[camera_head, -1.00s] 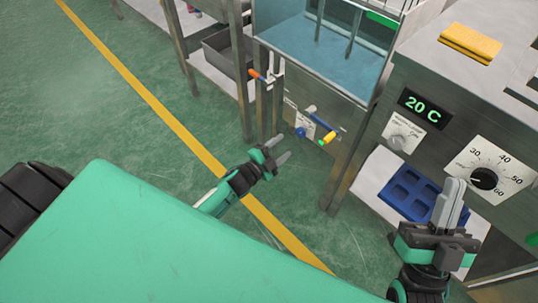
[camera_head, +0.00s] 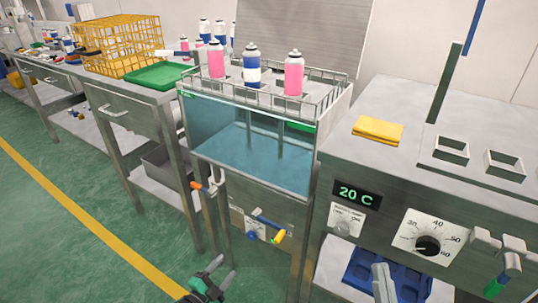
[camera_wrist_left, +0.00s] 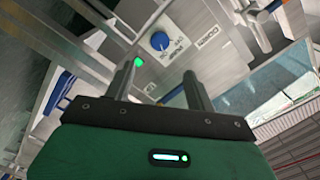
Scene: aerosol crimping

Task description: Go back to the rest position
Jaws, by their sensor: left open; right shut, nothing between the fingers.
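My left gripper (camera_head: 212,273) is at the bottom edge of the head view, in front of the water bath's lower panel. It is open and empty. In the left wrist view its two fingers (camera_wrist_left: 160,86) stand apart with nothing between them. My right gripper (camera_head: 383,284) shows only its grey finger tips at the bottom edge, in front of the blue tray (camera_head: 408,285) below the control panel. It is shut and empty; the rest of it is out of the picture.
A water bath (camera_head: 240,160) carries pink and blue-banded cans (camera_head: 251,68) in its top rack. To its right a steel machine has a 20 C display (camera_head: 357,194), a dial (camera_head: 428,244) and a yellow cloth (camera_head: 378,130). A yellow crate (camera_head: 122,43) and green tray (camera_head: 158,75) sit left.

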